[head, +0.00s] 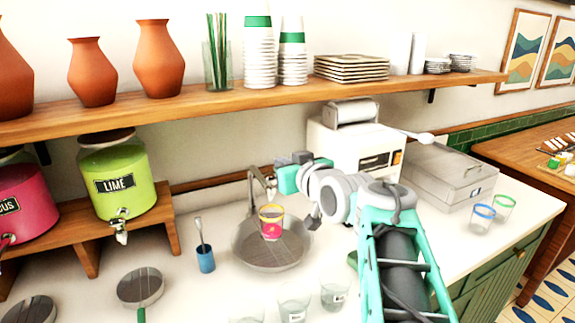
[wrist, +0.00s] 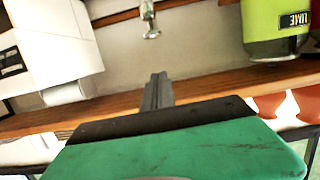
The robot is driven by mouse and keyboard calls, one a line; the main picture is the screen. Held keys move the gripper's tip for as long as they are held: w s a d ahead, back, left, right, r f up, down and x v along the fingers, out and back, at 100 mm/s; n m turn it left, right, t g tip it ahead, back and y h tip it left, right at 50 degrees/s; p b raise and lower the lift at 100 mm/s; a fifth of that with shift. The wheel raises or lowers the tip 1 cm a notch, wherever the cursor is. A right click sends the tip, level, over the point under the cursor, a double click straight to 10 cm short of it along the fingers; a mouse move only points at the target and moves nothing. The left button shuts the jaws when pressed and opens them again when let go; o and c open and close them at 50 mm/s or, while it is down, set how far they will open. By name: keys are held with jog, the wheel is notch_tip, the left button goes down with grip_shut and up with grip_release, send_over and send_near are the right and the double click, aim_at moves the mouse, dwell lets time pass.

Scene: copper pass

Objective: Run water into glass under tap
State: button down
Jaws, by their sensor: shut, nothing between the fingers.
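A glass (head: 271,222) with a yellow rim and a red-pink mark on its side stands upright over the round grey basin (head: 248,255). The metal tap (head: 251,185) rises behind it with its spout above the glass; I cannot make out any water stream. My gripper (head: 282,160) is shut and empty, close beside the upper part of the tap. In the wrist view the closed fingers (wrist: 157,90) show below a chrome tap part (wrist: 150,20), apart from it in the picture. The glass is not visible in the wrist view.
Several clear glasses (head: 294,302) stand at the counter's front. A blue cup (head: 205,259) with a utensil is left of the basin. A lime dispenser (head: 122,180) stands further left, a white machine (head: 335,145) behind my arm. A wooden shelf (head: 215,98) runs above.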

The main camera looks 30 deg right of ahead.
jog(key=p, duration=0.2)
send_over(270, 181)
jog(key=s, duration=0.1)
jog(key=f, duration=0.5)
jog(key=shift+s+d+f, duration=0.1)
jog(key=shift+d+f, duration=0.05)
jog(key=shift+d, duration=0.2)
